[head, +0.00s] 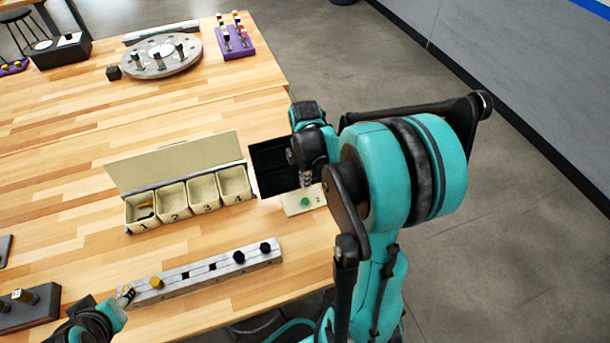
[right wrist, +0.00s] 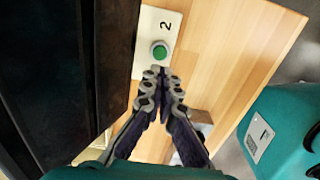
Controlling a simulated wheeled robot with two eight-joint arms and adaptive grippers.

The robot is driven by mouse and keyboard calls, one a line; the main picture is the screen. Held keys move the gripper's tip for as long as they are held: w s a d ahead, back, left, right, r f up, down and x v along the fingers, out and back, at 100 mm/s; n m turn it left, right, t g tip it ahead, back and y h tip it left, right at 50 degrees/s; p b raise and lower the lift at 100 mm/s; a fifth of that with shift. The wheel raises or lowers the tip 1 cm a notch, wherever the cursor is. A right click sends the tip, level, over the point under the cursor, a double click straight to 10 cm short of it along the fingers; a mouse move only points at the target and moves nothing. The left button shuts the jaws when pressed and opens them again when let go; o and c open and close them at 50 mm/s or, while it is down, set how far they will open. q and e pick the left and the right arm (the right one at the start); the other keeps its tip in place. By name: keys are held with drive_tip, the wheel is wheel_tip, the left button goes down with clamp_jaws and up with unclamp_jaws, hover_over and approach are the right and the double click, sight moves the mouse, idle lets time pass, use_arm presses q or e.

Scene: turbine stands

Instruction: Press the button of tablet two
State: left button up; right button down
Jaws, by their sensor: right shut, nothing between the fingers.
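Tablet two has a black upright screen (head: 272,166) and a beige base plate (head: 292,207) marked 2 with a round green button (head: 304,201). The plate (right wrist: 146,48) and green button (right wrist: 160,51) also show in the right wrist view. My right gripper (head: 306,181) is shut and empty, fingers pointing at the button. In the right wrist view its fingertips (right wrist: 162,72) appear just short of the button; I cannot tell whether they touch it. My left gripper (head: 125,296) is at the lower left, near the end of a grey bar; its opening is too small to judge.
The grey bar (head: 210,268) carries yellow and black pegs. A box of beige numbered bins (head: 172,200) with a raised lid stands left of the tablet. A round grey disc (head: 160,55) and a purple stand (head: 234,43) are at the back. The table's right edge is near the tablet.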

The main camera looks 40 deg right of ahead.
sight(305, 201)
wheel_tip(305, 201, down, 7)
drive_tip(key=shift+f+b, duration=0.2)
drive_tip(key=shift+b, duration=0.65)
drive_tip(key=shift+f, duration=0.1)
